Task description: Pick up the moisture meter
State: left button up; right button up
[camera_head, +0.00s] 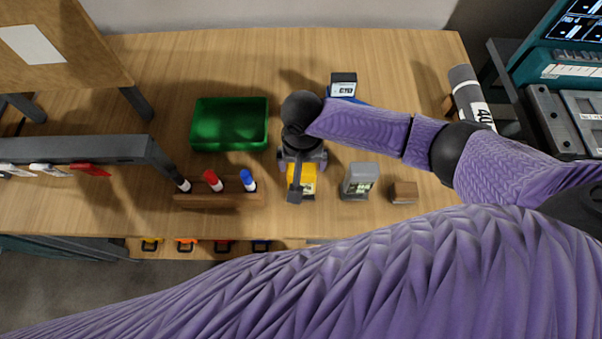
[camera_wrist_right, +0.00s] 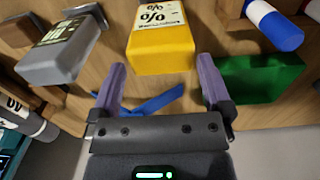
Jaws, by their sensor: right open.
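The yellow meter with a percent display, which I take as the moisture meter (camera_head: 308,179), stands on the table near its front edge. In the right wrist view the yellow meter (camera_wrist_right: 160,48) is straight ahead, just beyond the fingertips. My right gripper (camera_head: 303,161) is over the table at the meter's far side. In the wrist view the right gripper (camera_wrist_right: 163,66) has its fingers spread, with nothing held between them. The wrist partly covers the meter in the head view. My left gripper does not show.
A grey meter (camera_head: 360,180) and a small brown block (camera_head: 404,192) stand to the right. A marker rack (camera_head: 216,200) and a green tray (camera_head: 230,124) are to the left. A blue meter (camera_head: 343,85) is behind. The table's back right is mostly clear.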

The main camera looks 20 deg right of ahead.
notch_tip(320, 180, down, 5)
jog(key=shift+s+r+b, duration=0.1)
jog(key=shift+r+b, duration=0.05)
jog(key=shift+b, duration=0.6)
jog(key=shift+c, duration=0.5)
jog(key=shift+r, duration=0.1)
jog(key=c, duration=1.1)
notch_tip(320, 180, up, 9)
jog(key=p, duration=0.4)
jog(key=shift+r, duration=0.55)
